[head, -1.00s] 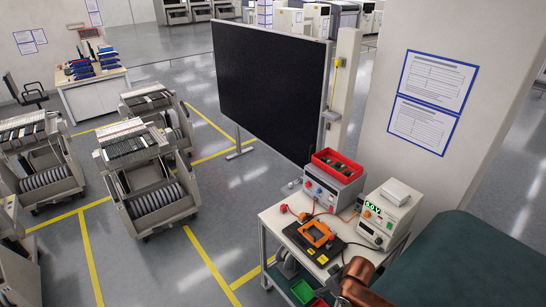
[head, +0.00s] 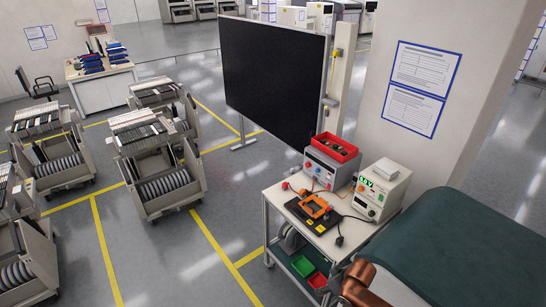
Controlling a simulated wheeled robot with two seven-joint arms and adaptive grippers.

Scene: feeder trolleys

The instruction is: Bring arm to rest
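Neither of my grippers shows in the head view. A copper-coloured arm part of mine shows at the bottom edge, right of centre, beside the small cart and in front of the dark green surface. The hand end of that arm is not visible. My other arm is out of view, so what either gripper holds is hidden.
A small white cart (head: 271,229) carries instruments, a red bin (head: 337,147) and an orange-framed device (head: 316,207). A dark green surface (head: 460,250) lies at right. Feeder trolleys (head: 150,165) stand at left. A black panel (head: 272,80) stands behind. Yellow-lined floor between is open.

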